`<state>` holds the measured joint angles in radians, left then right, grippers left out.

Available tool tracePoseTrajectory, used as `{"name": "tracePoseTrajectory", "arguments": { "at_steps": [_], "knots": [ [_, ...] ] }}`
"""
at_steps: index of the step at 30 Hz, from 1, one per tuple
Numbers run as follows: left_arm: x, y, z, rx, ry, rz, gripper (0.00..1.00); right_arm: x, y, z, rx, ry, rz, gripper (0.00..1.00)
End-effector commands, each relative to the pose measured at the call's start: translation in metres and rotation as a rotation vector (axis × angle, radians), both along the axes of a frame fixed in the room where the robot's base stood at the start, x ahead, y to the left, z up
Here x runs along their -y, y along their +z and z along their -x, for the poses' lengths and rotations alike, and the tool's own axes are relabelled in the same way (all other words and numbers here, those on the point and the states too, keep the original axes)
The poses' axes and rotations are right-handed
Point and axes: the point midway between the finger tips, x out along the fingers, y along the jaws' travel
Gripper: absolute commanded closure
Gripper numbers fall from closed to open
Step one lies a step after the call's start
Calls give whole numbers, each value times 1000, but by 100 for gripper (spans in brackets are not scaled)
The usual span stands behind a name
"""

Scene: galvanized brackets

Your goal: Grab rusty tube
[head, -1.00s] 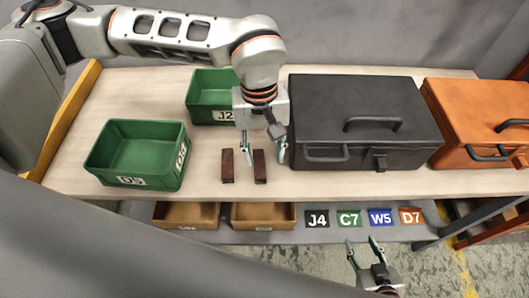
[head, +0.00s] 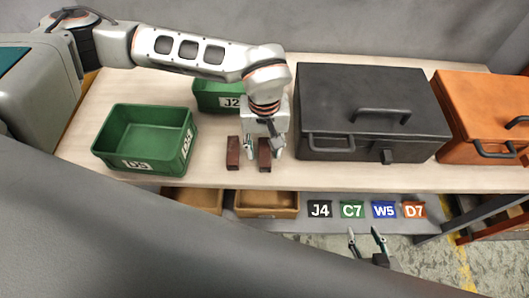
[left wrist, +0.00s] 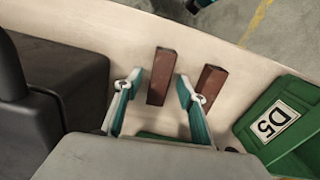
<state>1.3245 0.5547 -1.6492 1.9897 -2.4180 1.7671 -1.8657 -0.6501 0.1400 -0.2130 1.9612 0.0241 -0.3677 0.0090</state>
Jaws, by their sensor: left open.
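Two short rusty brown tubes lie side by side near the table's front edge: a left one (head: 233,153) and a right one (head: 264,155). My left gripper (head: 264,153) is open and points down over the right tube. In the left wrist view, the open fingers (left wrist: 158,80) stand either side of that same tube (left wrist: 161,76), with gaps visible on both sides. The other tube (left wrist: 211,84) is outside the fingers there, just beyond one fingertip. My right gripper (head: 366,234) is open and empty, low in front of the table.
A green D5 bin (head: 140,140) stands left of the tubes, a green J2 bin (head: 216,97) behind them. A black toolbox (head: 330,105) is close on the right, an orange one (head: 478,105) farther right. The lower shelf holds brown bins (head: 266,212) and label cards (head: 352,210).

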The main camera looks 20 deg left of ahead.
Motion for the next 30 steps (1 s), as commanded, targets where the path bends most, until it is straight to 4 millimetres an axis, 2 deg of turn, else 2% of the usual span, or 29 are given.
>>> {"name": "tracePoseTrajectory", "arguments": {
  "at_steps": [3,8,18,23,26,30],
  "knots": [
    [0,0,0,0,0,0,60,0,0,0,0,0,0,60],
    [0,0,0,0,0,0,100,0,0,0,1,0,0,60],
    [0,1,0,0,0,1,100,0,1,-1,2,-1,0,60],
    [0,9,0,0,0,1,100,0,1,-1,2,-1,0,60],
    [0,22,-1,4,-1,2,100,0,2,-1,3,0,0,60],
    [0,53,-2,7,-1,2,100,0,3,-2,4,0,-1,60]
  ]
}}
